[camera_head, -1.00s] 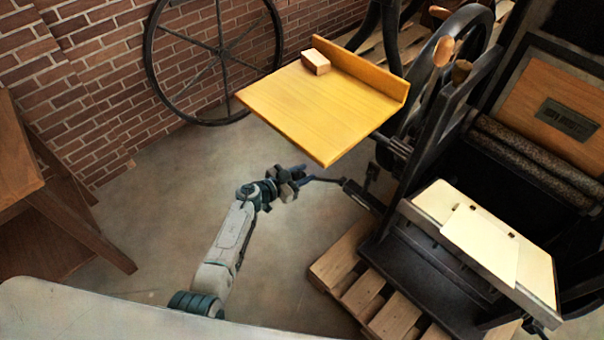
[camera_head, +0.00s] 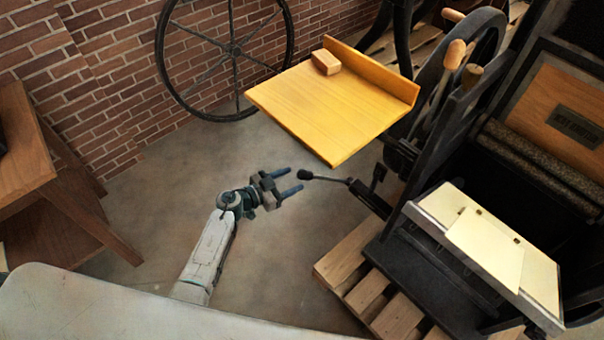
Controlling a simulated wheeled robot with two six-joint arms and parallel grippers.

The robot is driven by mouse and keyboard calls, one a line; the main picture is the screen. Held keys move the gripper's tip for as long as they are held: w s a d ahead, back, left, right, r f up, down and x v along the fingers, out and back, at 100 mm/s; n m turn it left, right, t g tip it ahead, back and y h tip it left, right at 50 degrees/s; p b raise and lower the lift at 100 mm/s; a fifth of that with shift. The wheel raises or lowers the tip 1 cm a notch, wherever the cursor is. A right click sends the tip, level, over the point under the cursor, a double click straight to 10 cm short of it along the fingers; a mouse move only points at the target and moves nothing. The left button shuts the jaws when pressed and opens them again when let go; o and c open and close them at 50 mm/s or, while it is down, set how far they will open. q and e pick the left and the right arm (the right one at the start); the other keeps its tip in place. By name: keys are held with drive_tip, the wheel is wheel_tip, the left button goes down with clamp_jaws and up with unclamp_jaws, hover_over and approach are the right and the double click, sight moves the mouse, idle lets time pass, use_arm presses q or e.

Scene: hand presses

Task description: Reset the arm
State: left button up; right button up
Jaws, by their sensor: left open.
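My left gripper (camera_head: 290,182) is at the end of my left arm, which comes up from the lower left. A black lever with a rounded knob (camera_head: 305,174) sticks out from the hand press (camera_head: 400,225). My right gripper is not in view.
A yellow wooden board (camera_head: 325,105) with a small wooden block (camera_head: 326,62) stands above and right of the gripper. A wooden pallet (camera_head: 345,258) lies under the press. A wooden stand (camera_head: 75,205) is at left. Bare floor surrounds my arm.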

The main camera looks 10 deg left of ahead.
use_arm(q)
drive_tip(key=shift+v, duration=1.1)
